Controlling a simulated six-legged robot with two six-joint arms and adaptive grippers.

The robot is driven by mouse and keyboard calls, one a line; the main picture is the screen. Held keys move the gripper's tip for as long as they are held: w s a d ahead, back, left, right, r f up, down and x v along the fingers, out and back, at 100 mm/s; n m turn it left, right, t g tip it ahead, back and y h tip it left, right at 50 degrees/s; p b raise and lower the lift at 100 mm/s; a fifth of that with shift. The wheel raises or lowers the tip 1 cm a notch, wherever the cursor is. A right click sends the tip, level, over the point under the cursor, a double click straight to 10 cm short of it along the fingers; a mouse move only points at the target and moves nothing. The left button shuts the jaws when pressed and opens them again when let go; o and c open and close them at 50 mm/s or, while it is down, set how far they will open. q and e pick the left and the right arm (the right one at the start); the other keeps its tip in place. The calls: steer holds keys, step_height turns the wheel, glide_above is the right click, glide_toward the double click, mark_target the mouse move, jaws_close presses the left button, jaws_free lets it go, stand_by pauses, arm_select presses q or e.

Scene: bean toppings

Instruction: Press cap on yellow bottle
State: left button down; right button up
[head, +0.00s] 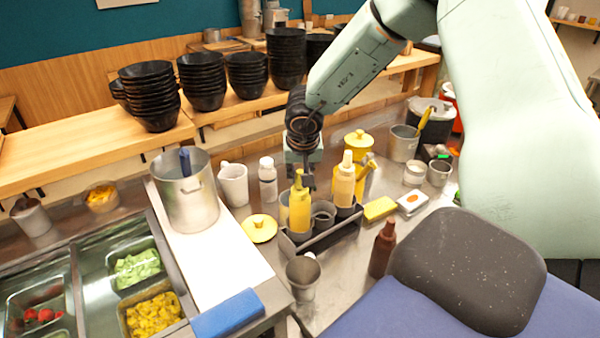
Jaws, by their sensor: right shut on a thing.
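The yellow bottle (299,210) stands upright in the left part of a dark caddy (318,243). Its narrow yellow cap (298,179) shows at the top, right at my right gripper (304,178). My right gripper points down from above and is shut on the cap, with its fingers partly hiding it. Whether the cap sits fully down on the bottle is too small to tell. A second, paler yellow bottle (344,187) with a cream nozzle stands in the caddy's right part. My left gripper is not in view.
A steel pot (188,205), white cup (233,185), clear bottle (268,185) and yellow lid (259,228) are left of the caddy. A brown bottle (381,250) and steel cup (303,280) are in front.

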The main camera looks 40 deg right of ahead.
steer(key=shift+s+d+f, duration=0.1)
steer(key=shift+f, duration=0.15)
steer(key=o, duration=0.8)
steer(key=shift+c, duration=0.2)
steer(key=o, duration=0.5)
steer(key=shift+r, duration=0.1)
steer(key=shift+r, duration=3.2)
steer(key=shift+c, duration=0.4)
jaws_close()
